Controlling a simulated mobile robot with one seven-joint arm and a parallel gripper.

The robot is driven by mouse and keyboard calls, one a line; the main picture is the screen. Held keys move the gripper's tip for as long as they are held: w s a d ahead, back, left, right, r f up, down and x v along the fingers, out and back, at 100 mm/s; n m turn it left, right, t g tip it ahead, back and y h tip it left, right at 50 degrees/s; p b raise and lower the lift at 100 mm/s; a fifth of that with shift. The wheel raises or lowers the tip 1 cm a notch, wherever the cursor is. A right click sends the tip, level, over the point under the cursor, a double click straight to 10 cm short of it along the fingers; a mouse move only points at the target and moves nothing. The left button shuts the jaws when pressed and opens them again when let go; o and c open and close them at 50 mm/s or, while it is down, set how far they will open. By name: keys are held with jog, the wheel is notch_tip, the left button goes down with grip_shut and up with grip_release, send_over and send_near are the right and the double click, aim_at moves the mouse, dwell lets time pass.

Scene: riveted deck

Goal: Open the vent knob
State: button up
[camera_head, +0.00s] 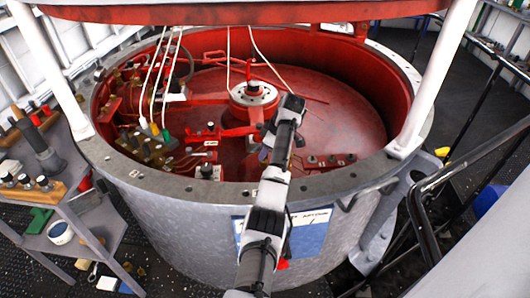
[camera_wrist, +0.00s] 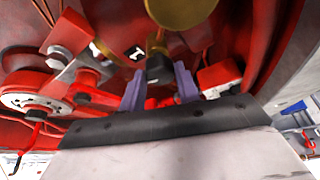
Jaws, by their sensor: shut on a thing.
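In the wrist view, my gripper (camera_wrist: 159,82) has its two purple-grey fingers on either side of a small black knob (camera_wrist: 158,69). The gripper is shut on this knob, which sits below a brass-coloured fitting (camera_wrist: 180,10). I cannot tell for certain that this is the vent knob, or how far it is turned. In the head view, my arm reaches over the tank rim into the red interior. My gripper there is mostly hidden behind the wrist, with a bit of purple finger showing (camera_head: 264,154). The knob is hidden in that view.
The round grey tank (camera_head: 180,215) has a wide metal rim. A red hub with a pale ring (camera_head: 254,93) stands inside, left of the gripper in the wrist view (camera_wrist: 30,98). White posts flank the opening. A cluttered shelf (camera_head: 75,215) is left, a black railing (camera_head: 425,225) right.

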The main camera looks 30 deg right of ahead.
jog(key=shift+w+n+g+b, duration=0.1)
jog(key=shift+n+g+b, duration=0.35)
jog(key=shift+n, duration=0.65)
jog(key=shift+y, duration=0.4)
jog(key=o, duration=1)
jog(key=shift+d+r+b, duration=0.25)
jog(key=shift+r+b, duration=0.15)
jog(key=shift+r, duration=0.15)
jog(key=p+v, duration=0.1)
jog(key=v, duration=0.5)
jog(key=p+v, duration=0.2)
jog(key=v, duration=0.4)
jog(key=shift+s+r, duration=0.3)
jog(key=shift+s, duration=0.05)
